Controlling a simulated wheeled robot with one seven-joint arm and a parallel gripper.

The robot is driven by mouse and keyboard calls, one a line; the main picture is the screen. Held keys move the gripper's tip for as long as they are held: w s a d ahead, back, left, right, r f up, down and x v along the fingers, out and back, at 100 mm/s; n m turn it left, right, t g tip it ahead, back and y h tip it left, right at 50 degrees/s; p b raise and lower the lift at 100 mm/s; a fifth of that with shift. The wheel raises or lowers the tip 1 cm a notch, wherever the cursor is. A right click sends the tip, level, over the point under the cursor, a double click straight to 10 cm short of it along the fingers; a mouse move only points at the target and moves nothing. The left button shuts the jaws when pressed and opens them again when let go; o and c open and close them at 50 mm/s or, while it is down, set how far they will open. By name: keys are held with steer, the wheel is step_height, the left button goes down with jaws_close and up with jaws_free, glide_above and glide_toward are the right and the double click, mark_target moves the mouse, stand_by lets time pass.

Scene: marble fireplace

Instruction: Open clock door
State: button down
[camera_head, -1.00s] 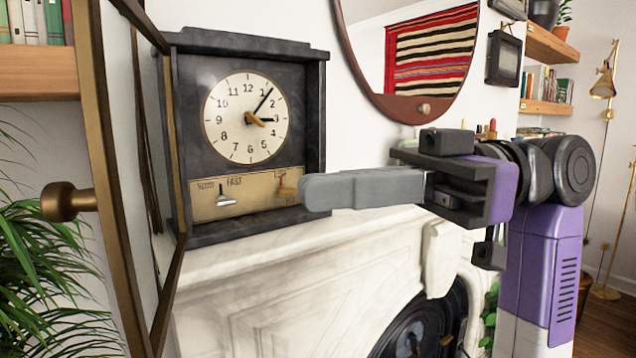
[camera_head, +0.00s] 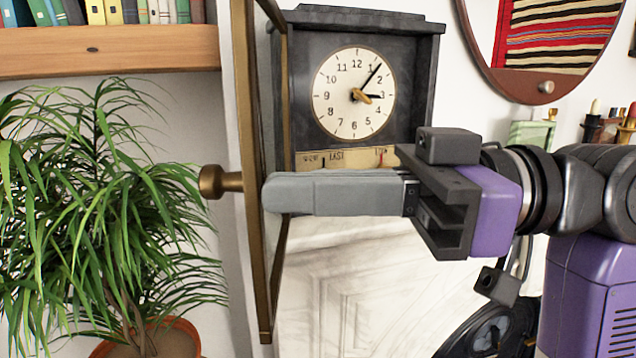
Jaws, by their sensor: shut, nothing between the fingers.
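The clock (camera_head: 425,85) has a dark case with a round cream dial (camera_head: 354,93) and a pale lower panel, partly hidden behind my gripper. Its brass-framed door (camera_head: 250,150) is swung out to the left and seen nearly edge-on, so the dial is uncovered. A round brass knob (camera_head: 215,181) sticks out on the door's left side. My gripper (camera_head: 272,193) is shut and empty, pointing left. Its fingertips are at the inner side of the door frame, opposite the knob. I cannot tell for certain whether they touch.
A leafy potted plant (camera_head: 90,190) stands left of the door. A wooden shelf with books (camera_head: 110,50) is above the plant. The white marble fireplace (camera_head: 345,290) is below the clock. A round mirror (camera_head: 480,50) hangs at the right.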

mark_target(221, 192)
steer(key=a, duration=0.7)
steer(key=shift+a+b, duration=0.3)
steer(key=shift+b, duration=0.1)
